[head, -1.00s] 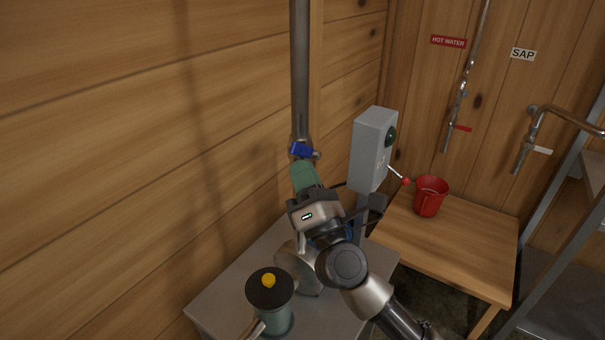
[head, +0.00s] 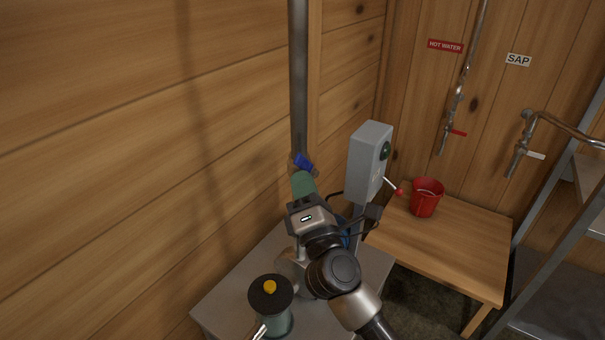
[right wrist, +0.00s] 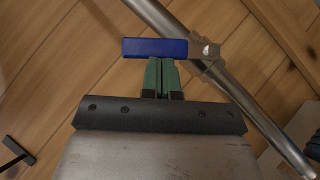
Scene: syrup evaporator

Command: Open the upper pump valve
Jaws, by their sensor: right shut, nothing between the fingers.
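The upper pump valve has a blue handle (head: 305,163) on the vertical metal pipe (head: 299,80) by the plank wall. In the head view the handle slants down to the right. In the right wrist view the blue handle (right wrist: 155,47) lies across, left of the metal pipe (right wrist: 237,93). My right gripper (head: 302,177) is shut and empty, its green fingers together. Its fingertips (right wrist: 160,62) are right at the handle's lower edge in the wrist view; I cannot tell whether they touch. Another blue part (head: 346,238) is mostly hidden behind my right arm. My left gripper is out of view.
A grey control box (head: 368,165) with a red-tipped lever stands just right of my gripper. A dark-topped pump part (head: 270,297) with a yellow knob is below on the grey stand (head: 225,302). A red bucket (head: 427,198) sits on the wooden table (head: 450,245) at right.

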